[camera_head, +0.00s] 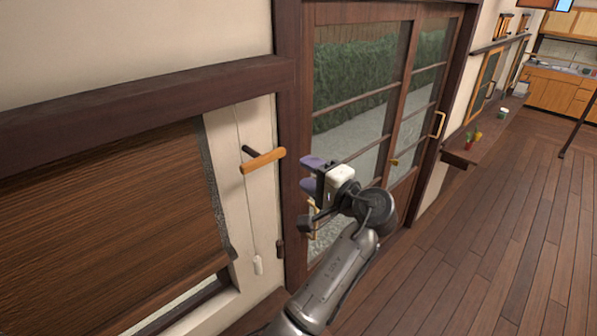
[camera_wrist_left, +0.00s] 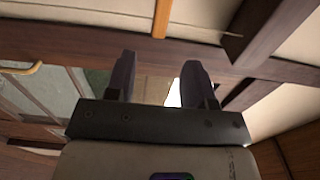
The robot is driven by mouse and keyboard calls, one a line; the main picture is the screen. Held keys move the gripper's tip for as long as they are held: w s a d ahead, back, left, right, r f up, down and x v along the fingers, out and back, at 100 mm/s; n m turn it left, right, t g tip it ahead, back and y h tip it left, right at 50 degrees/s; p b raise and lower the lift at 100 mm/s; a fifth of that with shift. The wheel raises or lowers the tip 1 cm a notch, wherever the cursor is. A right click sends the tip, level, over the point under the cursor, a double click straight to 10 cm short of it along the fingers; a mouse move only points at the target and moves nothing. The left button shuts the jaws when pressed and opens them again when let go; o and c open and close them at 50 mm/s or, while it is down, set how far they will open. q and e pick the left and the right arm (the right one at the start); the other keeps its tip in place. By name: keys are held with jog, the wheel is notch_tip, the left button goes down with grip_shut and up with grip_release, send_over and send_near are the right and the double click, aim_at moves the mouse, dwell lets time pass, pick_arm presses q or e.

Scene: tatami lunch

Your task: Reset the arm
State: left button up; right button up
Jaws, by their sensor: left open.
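My left arm (camera_head: 345,275) reaches up from the lower middle of the head view. Its left gripper (camera_head: 309,174) is open and empty in front of the sliding glass door, with its purple fingers pointing left. In the left wrist view the two dark fingers of the left gripper (camera_wrist_left: 158,68) stand apart with nothing between them. My right gripper is in neither view.
A wooden handle (camera_head: 262,160) sticks out of the wall left of the gripper, apart from it. A cord with a white pull (camera_head: 258,265) hangs beside a brown blind (camera_head: 110,235). A shelf (camera_head: 490,130) with small pots lines the wall at right. The wooden floor (camera_head: 490,260) is largely clear.

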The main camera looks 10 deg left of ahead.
pick_arm(q)
jog(key=shift+s+d, duration=0.25)
jog(key=shift+d, duration=0.1)
